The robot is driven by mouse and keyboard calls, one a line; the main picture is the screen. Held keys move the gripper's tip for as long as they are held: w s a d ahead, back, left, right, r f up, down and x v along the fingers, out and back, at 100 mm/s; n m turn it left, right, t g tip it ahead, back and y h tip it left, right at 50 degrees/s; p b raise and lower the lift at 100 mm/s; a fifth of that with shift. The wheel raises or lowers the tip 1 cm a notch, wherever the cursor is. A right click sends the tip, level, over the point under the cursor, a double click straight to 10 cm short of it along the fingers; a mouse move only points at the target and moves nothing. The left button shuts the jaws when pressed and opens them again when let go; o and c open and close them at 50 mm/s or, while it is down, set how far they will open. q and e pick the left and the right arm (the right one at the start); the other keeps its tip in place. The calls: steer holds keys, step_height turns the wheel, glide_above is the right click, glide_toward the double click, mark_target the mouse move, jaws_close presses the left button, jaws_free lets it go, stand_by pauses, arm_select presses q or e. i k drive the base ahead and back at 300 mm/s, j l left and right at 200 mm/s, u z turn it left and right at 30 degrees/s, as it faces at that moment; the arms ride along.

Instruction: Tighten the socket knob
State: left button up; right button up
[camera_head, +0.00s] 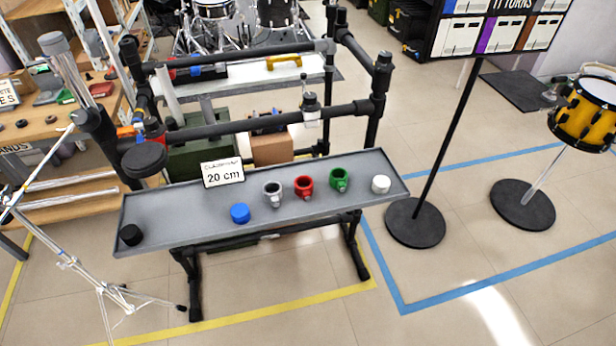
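A grey tray (165,213) lies across the front of a black tube rack (225,128). On it stand a grey ring-shaped socket (273,200), a red one (304,193) and a green one (340,185), each with a small stub at its front. A blue knob-like cap (240,213), a black one (131,235) and a white one (381,184) also lie on the tray. A silver clamp (311,118) with a dark top sits on the rack's bar. Which part is the task's socket knob, I cannot tell. Neither gripper is in view.
A "20 cm" sign (223,172) stands at the tray's back edge. A round black pad (144,158) is at the rack's left. A chrome stand (75,265) is at the left. A sign stand's round base (415,222) and yellow drum (582,113) are at right.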

mark_target(82, 117)
steer(key=u, duration=1.25)
